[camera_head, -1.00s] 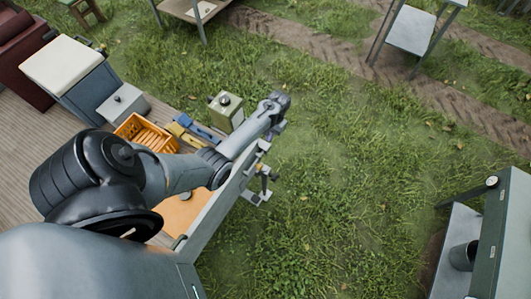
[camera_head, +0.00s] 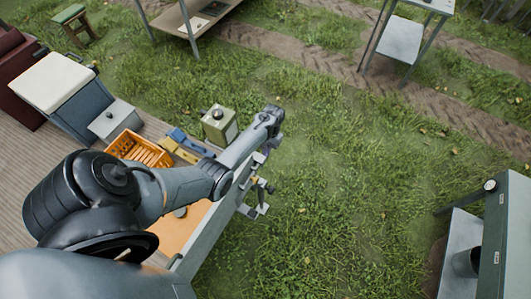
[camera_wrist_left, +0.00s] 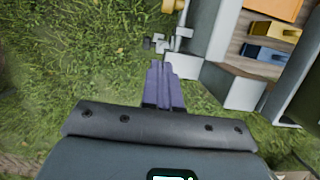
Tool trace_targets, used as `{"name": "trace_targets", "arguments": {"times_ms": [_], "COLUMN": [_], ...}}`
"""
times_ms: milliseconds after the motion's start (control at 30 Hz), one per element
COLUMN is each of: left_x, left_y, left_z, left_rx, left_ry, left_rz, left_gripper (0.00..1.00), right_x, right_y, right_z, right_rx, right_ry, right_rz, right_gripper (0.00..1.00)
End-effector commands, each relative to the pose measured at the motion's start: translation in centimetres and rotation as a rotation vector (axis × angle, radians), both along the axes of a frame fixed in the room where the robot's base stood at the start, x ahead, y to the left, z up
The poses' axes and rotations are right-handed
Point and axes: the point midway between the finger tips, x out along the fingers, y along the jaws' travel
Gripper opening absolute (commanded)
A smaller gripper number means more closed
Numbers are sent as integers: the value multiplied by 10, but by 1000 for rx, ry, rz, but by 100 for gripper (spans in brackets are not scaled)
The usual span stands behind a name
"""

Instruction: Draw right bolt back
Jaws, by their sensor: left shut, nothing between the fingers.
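Small metal fittings (camera_head: 258,187) with a dark knob stick out from the outer side of the grey side board (camera_head: 205,238) of the wooden deck. I cannot tell which part is the right bolt. Pale bracket-like fittings also show in the left wrist view (camera_wrist_left: 170,42), ahead of my fingertips. My right gripper is out of view.
On the deck are an orange crate (camera_head: 138,148), a green-grey canister (camera_head: 219,126), blue and yellow tools (camera_head: 182,145) and a grey box (camera_head: 113,120). Grass to the right of the board is open. A grey-green cabinet (camera_head: 505,235) stands at the right edge.

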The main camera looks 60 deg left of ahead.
Motion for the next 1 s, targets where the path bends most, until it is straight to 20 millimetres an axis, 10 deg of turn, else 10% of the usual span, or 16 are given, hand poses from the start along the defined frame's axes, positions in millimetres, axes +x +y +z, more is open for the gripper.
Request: {"name": "trace_targets", "arguments": {"times_ms": [500, 1000], "left_x": [-19, -52], "left_y": [-11, -30], "left_z": [-86, -88], "left_rx": [1, 1], "left_ry": [-1, -2], "left_rz": [0, 0], "left_gripper": [0, 0], "right_x": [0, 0], "right_y": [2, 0], "right_z": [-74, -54], "right_rx": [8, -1], "right_ry": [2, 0], "right_rz": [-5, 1], "right_gripper": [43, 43]}}
